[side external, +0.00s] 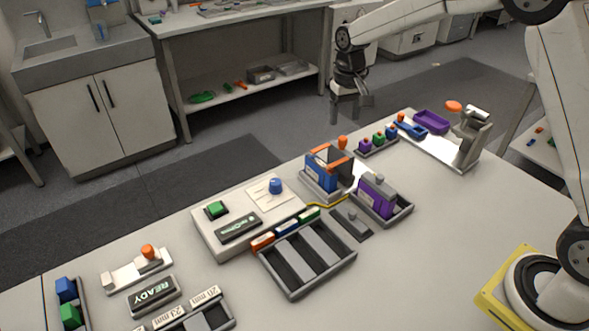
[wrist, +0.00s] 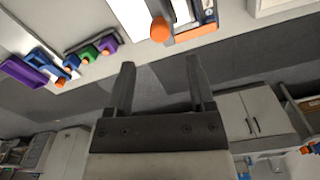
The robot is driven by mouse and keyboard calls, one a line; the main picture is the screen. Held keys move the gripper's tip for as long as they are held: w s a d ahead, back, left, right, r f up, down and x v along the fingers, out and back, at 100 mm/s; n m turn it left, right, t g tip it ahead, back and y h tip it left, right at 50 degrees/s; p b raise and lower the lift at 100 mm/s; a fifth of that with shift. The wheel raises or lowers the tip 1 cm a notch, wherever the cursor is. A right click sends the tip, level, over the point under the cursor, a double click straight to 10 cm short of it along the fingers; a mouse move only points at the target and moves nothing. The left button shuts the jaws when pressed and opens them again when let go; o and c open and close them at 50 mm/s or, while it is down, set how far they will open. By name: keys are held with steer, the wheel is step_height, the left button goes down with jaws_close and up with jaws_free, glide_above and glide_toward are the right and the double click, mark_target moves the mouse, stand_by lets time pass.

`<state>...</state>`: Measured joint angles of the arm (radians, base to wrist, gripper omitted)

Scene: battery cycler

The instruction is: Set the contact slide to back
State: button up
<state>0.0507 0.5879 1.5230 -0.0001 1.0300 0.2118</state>
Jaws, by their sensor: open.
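My gripper (side external: 350,108) is open and empty, held in the air beyond the bench's back edge, above and behind a fixture (side external: 319,190). In the wrist view its two fingers (wrist: 162,75) are spread with nothing between them. The fixture holds a blue block with orange strips, and an orange knob (side external: 342,142) stands at its back. The knob also shows in the wrist view (wrist: 160,29), beyond the fingertips and apart from them. A second orange knob (side external: 148,251) sits on a pale rail plate (side external: 122,277) at the front left. I cannot tell for certain which knob belongs to the contact slide.
A purple block (side external: 376,195) stands in a grey tray right of the fixture. A control box (side external: 215,235) with a green button and blue dial is to its left. A rack (side external: 295,290) of grey slots lies in front. Small coloured pieces (side external: 378,139) line the back edge.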

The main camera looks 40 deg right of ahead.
mark_target(342, 137)
steer(key=shift+f, duration=3.45)
jaws_close()
